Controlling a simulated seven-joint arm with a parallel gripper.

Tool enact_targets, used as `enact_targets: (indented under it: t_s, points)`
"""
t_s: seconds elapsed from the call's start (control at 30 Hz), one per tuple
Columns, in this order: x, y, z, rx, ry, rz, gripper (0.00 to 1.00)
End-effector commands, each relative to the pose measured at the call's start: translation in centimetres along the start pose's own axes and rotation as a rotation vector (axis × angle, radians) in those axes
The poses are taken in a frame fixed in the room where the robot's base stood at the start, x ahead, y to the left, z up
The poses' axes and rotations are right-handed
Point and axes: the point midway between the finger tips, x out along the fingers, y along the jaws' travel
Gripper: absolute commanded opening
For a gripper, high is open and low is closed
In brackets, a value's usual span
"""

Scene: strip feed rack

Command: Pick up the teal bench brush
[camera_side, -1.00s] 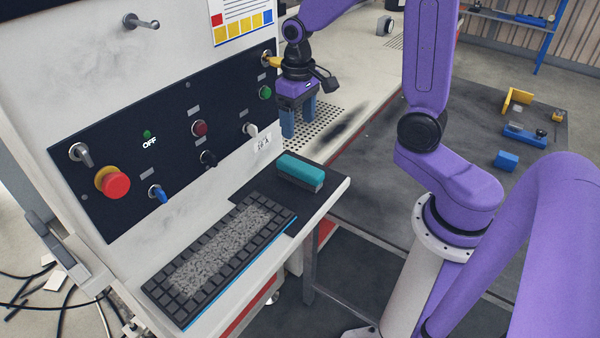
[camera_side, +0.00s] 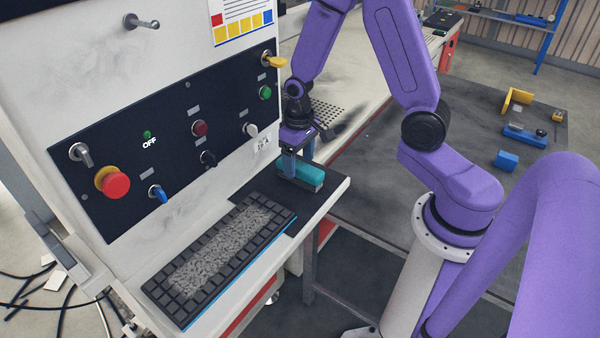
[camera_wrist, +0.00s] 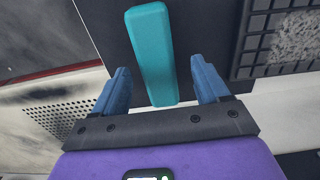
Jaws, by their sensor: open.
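The teal bench brush (camera_side: 303,174) lies on a dark mat (camera_side: 251,187) on the ledge in front of the control panel. In the wrist view the brush (camera_wrist: 152,52) is a long teal block whose near end lies between my fingers. My gripper (camera_side: 299,168) is low at the brush, its blue fingers pointing down. In the wrist view my gripper (camera_wrist: 158,84) is open, with a finger on each side of the brush and a visible gap to each. Part of the brush is hidden behind a finger in the side view.
A black keyboard (camera_side: 190,296) covered in grey debris lies left of the brush. The panel holds a red stop button (camera_side: 116,186), knobs and a yellow-handled switch (camera_side: 275,62). A perforated plate (camera_side: 326,113) is behind my gripper. Blue and yellow parts (camera_side: 506,160) lie at the right.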

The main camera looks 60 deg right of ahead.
Motion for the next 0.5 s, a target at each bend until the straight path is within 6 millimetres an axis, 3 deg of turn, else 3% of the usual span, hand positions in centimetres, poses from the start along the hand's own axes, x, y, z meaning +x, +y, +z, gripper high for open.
enact_targets:
  t_s: [0.3, 0.5]
  points:
    - [3.6, 0.3, 0.1, 0.000, -0.004, 0.001, 0.74]
    - [4.3, 0.3, 0.1, 0.000, 0.000, 0.000, 0.74]
